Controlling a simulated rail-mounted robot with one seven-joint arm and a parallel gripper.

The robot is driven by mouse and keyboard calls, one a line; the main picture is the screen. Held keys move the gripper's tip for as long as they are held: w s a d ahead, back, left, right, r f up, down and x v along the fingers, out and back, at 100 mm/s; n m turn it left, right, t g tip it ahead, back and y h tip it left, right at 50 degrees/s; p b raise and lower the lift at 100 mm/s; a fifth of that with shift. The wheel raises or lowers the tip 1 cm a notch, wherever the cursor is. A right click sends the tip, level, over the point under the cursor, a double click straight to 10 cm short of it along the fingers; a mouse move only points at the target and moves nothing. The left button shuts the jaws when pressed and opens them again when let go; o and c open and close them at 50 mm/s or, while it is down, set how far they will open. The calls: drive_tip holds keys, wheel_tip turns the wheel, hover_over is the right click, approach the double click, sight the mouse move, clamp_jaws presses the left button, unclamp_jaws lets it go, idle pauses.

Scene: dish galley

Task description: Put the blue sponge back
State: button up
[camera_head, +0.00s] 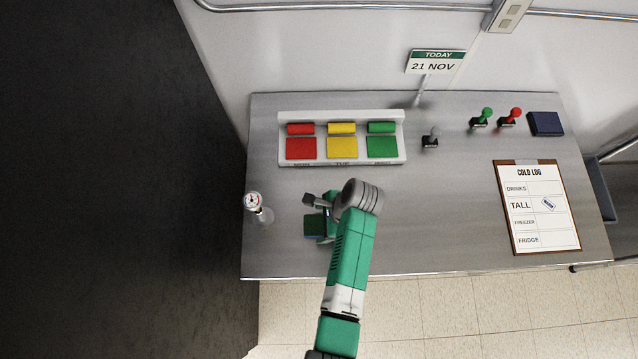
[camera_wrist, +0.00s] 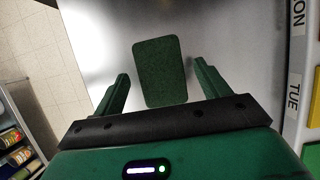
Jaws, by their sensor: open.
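A sponge (camera_head: 314,226) lies flat near the front left of the steel counter. Its top is a dark green scouring face, and a thin blue edge shows below in the head view. In the wrist view the green face of the sponge (camera_wrist: 160,88) lies between my fingers. My gripper (camera_head: 324,222) is open over it, with one finger (camera_wrist: 113,97) to the left and the other (camera_wrist: 208,80) to the right. Gaps show on both sides. My arm partly hides the sponge in the head view. I cannot tell how far the fingertips are above the counter.
A white rack (camera_head: 341,163) with red, yellow and green blocks stands behind. A small gauge bottle (camera_head: 258,208) stands left of the sponge. Several stamps (camera_head: 480,119), a dark blue pad (camera_head: 546,124) and a clipboard (camera_head: 537,205) are at the right. The middle counter (camera_head: 440,215) is clear.

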drive_tip(key=v, duration=0.9)
drive_tip(key=shift+r, duration=0.3)
drive_tip(key=shift+d, duration=0.1)
